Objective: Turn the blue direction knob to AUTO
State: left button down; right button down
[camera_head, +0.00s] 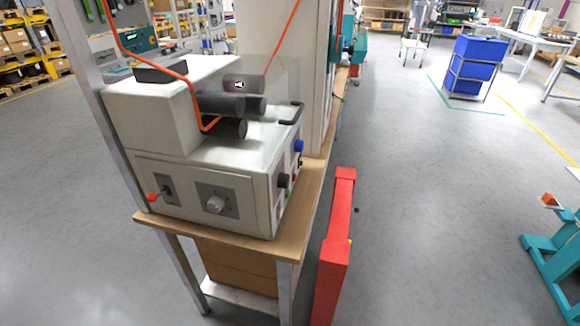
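The blue direction knob (299,146) is on the right side face of a white machine (195,165), near the top of a column of controls. It is small here, and I cannot read its labels or tell which way it points. Neither of my grippers is in view.
The machine stands on a wooden-topped bench (245,243) with metal legs. A red barrier (335,250) stands on the floor right of the bench. A teal stand (555,250) is at far right. Open grey floor (430,220) lies between them. Blue bins (475,65) stand farther back.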

aim_at(299, 145)
jog(key=i+l+u, duration=0.1)
jog(key=l+u, duration=0.25)
jog(key=l, duration=0.5)
jog(key=l+u, duration=0.4)
jog(key=l, duration=0.45)
jog(key=i+l+u, duration=0.2)
jog(key=l+u, duration=0.25)
jog(key=l, duration=0.6)
jog(key=l+u, duration=0.45)
jog(key=l, duration=0.55)
